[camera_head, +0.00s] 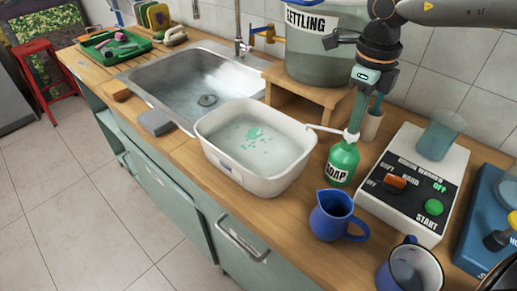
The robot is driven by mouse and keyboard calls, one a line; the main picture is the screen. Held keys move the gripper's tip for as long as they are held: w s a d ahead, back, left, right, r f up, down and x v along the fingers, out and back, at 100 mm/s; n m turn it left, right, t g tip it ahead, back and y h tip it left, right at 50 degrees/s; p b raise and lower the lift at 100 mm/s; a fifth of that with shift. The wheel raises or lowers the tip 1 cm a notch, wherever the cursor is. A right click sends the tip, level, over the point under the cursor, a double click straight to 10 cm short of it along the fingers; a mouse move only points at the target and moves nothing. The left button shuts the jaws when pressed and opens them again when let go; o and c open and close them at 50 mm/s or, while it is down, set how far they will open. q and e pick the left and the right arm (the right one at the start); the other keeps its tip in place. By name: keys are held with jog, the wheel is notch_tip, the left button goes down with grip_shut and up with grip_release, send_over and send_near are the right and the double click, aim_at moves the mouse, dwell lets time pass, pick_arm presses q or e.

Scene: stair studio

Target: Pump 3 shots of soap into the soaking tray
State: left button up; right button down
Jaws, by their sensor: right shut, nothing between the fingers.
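The white soaking tray (218,157) sits on the wooden counter in front of the sink. It holds cloudy liquid with several green soap patches floating on it. The green soap bottle (343,163), labelled SOAP, stands upright just right of the tray. Its white pump spout (325,130) points left over the tray's right rim. My right gripper (354,126) comes down from the upper right, shut and empty, with its tips at the top of the pump head. I cannot tell whether they press on it. My left gripper is out of view.
A blue jug (335,216) and a blue mug (410,270) stand in front. A control box (415,185) with a START button is at right. A large pot (318,60) labelled ETTLING stands behind on a wooden stand (284,83). The sink (180,85) is at left.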

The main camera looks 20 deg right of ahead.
jog(key=shift+r+p, duration=0.9)
jog(key=shift+r, duration=0.45)
jog(key=shift+r, duration=0.1)
notch_tip(320, 180, up, 6)
jog(key=p, duration=0.4)
